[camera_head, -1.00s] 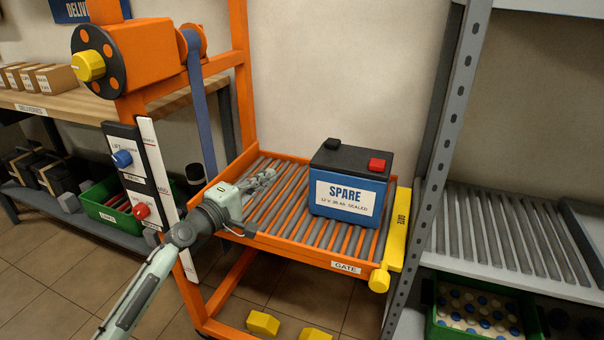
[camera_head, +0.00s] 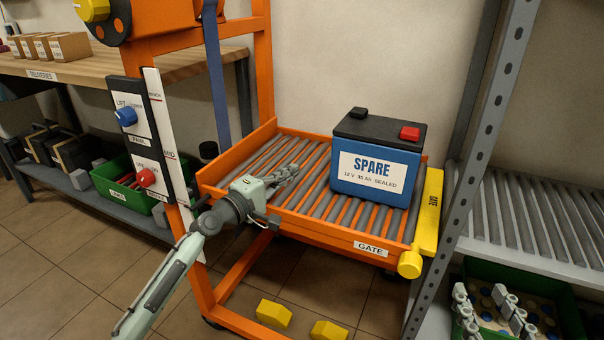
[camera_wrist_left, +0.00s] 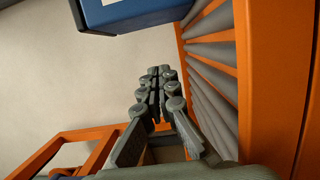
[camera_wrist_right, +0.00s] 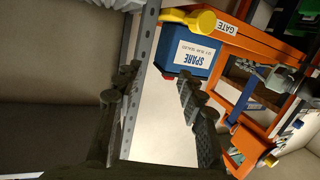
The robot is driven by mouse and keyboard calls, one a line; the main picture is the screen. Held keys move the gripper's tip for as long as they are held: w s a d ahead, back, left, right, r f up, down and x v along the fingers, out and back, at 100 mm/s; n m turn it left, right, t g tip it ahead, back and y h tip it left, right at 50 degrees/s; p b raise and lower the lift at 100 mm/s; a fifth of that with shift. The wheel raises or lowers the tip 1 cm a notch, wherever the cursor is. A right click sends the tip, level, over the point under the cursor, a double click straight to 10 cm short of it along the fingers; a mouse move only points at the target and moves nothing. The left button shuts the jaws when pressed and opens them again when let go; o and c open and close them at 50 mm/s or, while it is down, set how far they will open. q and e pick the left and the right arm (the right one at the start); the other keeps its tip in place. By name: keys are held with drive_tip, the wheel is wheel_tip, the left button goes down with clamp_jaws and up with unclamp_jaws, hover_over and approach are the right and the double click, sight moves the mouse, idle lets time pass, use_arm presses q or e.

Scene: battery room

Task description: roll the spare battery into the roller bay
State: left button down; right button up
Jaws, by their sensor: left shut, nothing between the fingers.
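The spare battery (camera_head: 375,186), blue with a black top, stands upright on the orange roller tray (camera_head: 322,235), near its right end. The yellow gate (camera_head: 429,212) stands across that end, between battery and shelf post. The roller bay (camera_head: 530,215) is the grey roller shelf right of the post. My left gripper (camera_head: 294,172) is shut and empty, low over the rollers left of the battery, with a gap between. In the left wrist view its fingers (camera_wrist_left: 158,80) are together below the battery (camera_wrist_left: 130,14). My right gripper (camera_head: 492,308) is open and empty at the lower right; its fingers (camera_wrist_right: 155,85) are apart.
A grey perforated post (camera_head: 470,160) stands between tray and bay. A green bin (camera_head: 565,300) sits below the bay. A panel with a blue knob (camera_head: 126,117) and a red knob (camera_head: 146,177) is left of the tray. Yellow blocks (camera_head: 273,313) lie on the floor.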

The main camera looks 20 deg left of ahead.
use_arm(q)
drive_tip(key=x, duration=0.9)
drive_tip(key=shift+d+b, duration=0.1)
drive_tip(key=shift+b, duration=0.2)
drive_tip(key=d, duration=0.2)
drive_tip(key=d+p, duration=0.1)
drive_tip(key=shift+s+d, duration=0.15)
drive_tip(key=shift+s, duration=0.1)
drive_tip(key=shift+d, duration=0.2)
use_arm(e)
drive_tip(key=shift+s+d+f+g+h, duration=0.1)
drive_tip(key=shift+d+f+g+h, duration=0.25)
drive_tip(key=shift+f, duration=0.45)
drive_tip(key=shift+s+d+f+g+h, duration=0.15)
drive_tip(key=shift+d+f+g, duration=0.2)
drive_tip(key=shift+d+f, duration=0.35)
drive_tip(key=shift+w+a+f, duration=0.1)
drive_tip(key=shift+a, duration=0.05)
